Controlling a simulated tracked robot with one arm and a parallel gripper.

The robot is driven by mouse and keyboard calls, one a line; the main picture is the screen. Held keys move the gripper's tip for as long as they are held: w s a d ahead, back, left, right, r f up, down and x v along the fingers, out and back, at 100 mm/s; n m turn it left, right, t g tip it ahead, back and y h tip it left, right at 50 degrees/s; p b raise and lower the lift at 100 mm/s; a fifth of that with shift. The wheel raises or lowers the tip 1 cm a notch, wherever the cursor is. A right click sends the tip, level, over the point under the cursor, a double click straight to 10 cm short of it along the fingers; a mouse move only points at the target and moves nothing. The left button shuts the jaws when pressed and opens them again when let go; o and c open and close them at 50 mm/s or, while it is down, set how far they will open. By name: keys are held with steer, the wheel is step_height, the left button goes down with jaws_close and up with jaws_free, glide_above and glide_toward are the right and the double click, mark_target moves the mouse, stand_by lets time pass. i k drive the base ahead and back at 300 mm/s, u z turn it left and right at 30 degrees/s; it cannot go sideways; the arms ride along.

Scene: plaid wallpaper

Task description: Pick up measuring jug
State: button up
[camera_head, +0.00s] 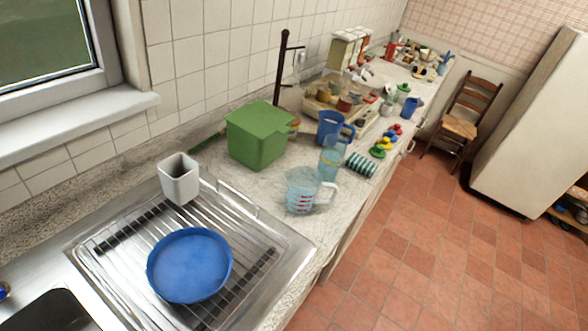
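The measuring jug (302,192) is clear with red markings and a pale handle on its right side. It stands upright on the worktop (262,192), just beyond the right end of the steel draining board and near the counter's front edge. My gripper does not show in the head camera view, so its state and its distance from the jug cannot be seen.
A light blue tumbler (331,160) stands right behind the jug, with a striped item (361,165) and a blue mug (331,127) beyond. A green box (259,135) is behind left. The tiled floor (420,250) is clear.

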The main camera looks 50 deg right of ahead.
mark_target(304, 183)
steer(key=z, duration=1.35)
steer(key=k, duration=0.95)
steer(key=u, duration=0.3)
steer(key=i, duration=1.1)
steer(key=z, duration=0.65)
steer(key=i, duration=0.4)
steer(key=z, duration=0.3)
